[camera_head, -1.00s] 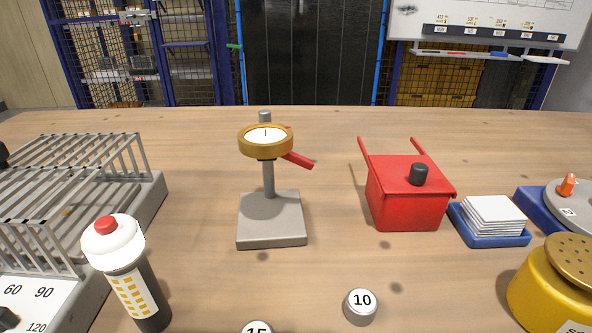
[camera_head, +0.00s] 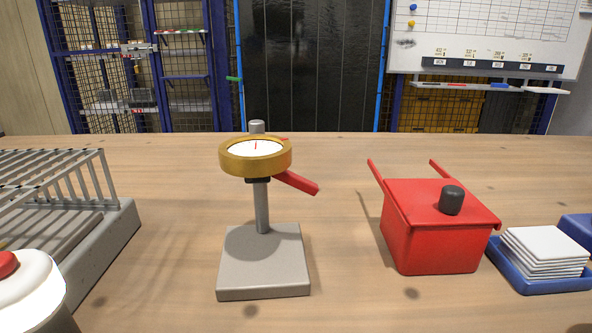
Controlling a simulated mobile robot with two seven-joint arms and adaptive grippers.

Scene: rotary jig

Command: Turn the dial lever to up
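The dial gauge (camera_head: 255,157) has a brass-coloured ring and a white face, and stands on a grey post (camera_head: 262,208) above a square grey base (camera_head: 263,263). Its red dial lever (camera_head: 297,182) sticks out to the right of the dial and slopes downward to its tip. A small bit of red also shows at the dial's back right edge. Neither of my grippers is in the head view.
A red box (camera_head: 440,237) with a black knob stands right of the dial. A blue tray (camera_head: 503,268) holds white tiles (camera_head: 545,250). A grey caged fixture (camera_head: 88,255) and a white, red-topped bottle (camera_head: 28,297) are at left. The table around the stand is clear.

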